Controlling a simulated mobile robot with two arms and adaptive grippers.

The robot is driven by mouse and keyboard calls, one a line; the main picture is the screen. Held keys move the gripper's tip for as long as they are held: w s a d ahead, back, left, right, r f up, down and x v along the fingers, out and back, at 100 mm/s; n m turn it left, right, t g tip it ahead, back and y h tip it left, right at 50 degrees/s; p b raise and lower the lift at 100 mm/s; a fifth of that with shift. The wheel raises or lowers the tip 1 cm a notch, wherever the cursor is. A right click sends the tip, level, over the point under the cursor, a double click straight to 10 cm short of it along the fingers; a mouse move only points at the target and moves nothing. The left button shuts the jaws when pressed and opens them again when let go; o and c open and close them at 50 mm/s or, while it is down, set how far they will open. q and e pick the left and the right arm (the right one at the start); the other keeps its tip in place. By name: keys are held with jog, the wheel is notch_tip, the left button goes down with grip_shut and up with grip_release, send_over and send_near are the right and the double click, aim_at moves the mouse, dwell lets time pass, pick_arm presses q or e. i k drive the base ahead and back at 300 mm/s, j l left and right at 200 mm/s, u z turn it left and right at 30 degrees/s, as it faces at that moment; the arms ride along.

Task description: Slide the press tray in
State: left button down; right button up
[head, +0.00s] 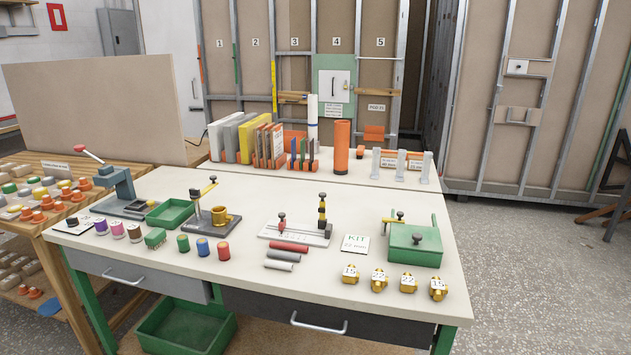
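A blue-grey lever press (121,184) with a red-knobbed handle stands at the left end of the white workbench (330,205). A flat grey tray-like part (133,210) lies low at its front, in line with the press's base. How far it sticks out from the press is too small to tell. An open green tray (170,213) sits just right of the press; whether it touches the press, I cannot tell. Neither of my grippers is in view.
A tool stand with a brass cup (219,215) is right of the green tray. Coloured spools (183,243) and brass fittings (349,273) line the front. A green box (416,243) stands at right. Bench drawers (318,317) are below. The bench's middle back is clear.

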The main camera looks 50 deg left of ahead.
aim_at(138, 206)
jog(key=u, duration=2.55)
jog(key=i+u, duration=0.3)
jog(key=i, duration=1.25)
